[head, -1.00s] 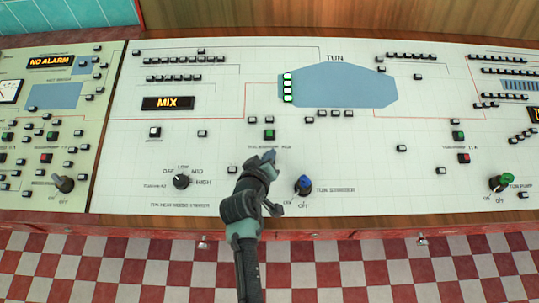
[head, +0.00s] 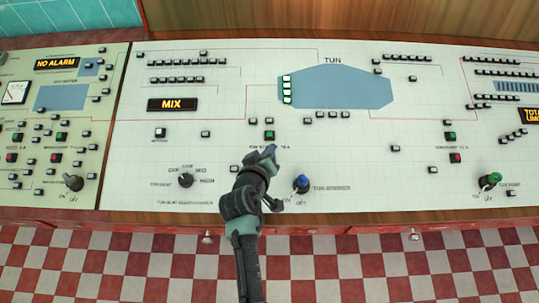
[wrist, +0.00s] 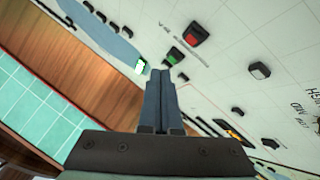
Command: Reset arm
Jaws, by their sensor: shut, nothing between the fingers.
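My gripper (head: 268,152) is in the middle of the head view, over the lower part of the white control panel (head: 340,150). Its fingers are shut and empty. In the wrist view, the two closed fingers (wrist: 160,100) point at the panel, with a green button (wrist: 174,57) and a red button (wrist: 196,33) beyond their tips. In the head view a green button (head: 269,135) sits just above the gripper, and a blue knob (head: 302,184) stands to its right. I cannot tell whether the gripper touches the panel.
A black selector knob (head: 186,180) is left of my gripper. A green knob (head: 489,181) is at the far right, and a grey knob (head: 73,182) at the left. A lit MIX display (head: 172,104) is on the panel. The checkered floor (head: 120,270) in front is clear.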

